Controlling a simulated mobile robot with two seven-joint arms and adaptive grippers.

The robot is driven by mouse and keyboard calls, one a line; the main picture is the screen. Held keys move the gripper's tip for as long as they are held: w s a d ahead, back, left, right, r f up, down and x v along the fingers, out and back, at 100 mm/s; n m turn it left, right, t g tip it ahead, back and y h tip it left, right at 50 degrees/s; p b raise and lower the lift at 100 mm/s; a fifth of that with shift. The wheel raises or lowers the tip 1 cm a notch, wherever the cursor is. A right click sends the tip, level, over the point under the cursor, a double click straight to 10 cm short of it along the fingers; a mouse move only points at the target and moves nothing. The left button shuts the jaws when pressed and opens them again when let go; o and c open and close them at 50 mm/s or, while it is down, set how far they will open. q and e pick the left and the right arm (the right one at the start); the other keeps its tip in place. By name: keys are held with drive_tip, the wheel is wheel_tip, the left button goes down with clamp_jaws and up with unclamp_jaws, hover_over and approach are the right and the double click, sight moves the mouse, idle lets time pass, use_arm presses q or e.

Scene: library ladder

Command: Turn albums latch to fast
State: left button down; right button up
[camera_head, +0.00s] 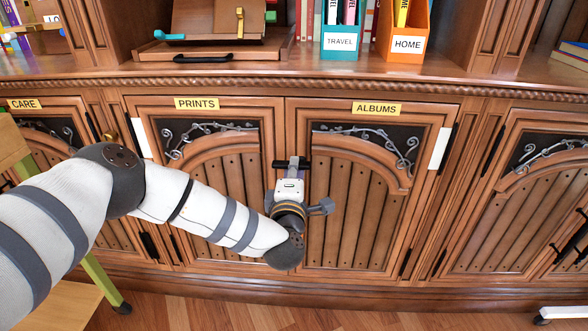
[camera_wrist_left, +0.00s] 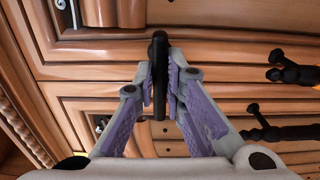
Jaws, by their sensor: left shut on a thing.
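The ALBUMS door (camera_head: 357,200) is a closed wooden cabinet door with a yellow ALBUMS label (camera_head: 376,108) above it. A black latch bar (camera_head: 280,165) sits at the door's left edge, beside the PRINTS door (camera_head: 215,180), and lies about level in the head view. My left gripper (camera_head: 293,163) is at this bar and partly covers it. In the left wrist view the black latch bar (camera_wrist_left: 159,75) stands between the two fingertips (camera_wrist_left: 159,88), which are shut on it. The latch's mount is mostly hidden. My right gripper is not in view.
The cabinet counter (camera_head: 330,70) above carries an orange HOME file box (camera_head: 404,35) and a blue TRAVEL file box (camera_head: 340,45). A CARE door is at the left, and another door (camera_head: 530,200) at the right. Other black handles (camera_wrist_left: 285,131) show in the left wrist view.

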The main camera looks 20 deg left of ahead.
use_arm(q)
drive_tip(key=c, duration=1.7)
unclamp_jaws()
drive_tip(key=shift+o, duration=0.2)
drive_tip(key=v, duration=1.2)
drive_tip(key=shift+r, duration=0.1)
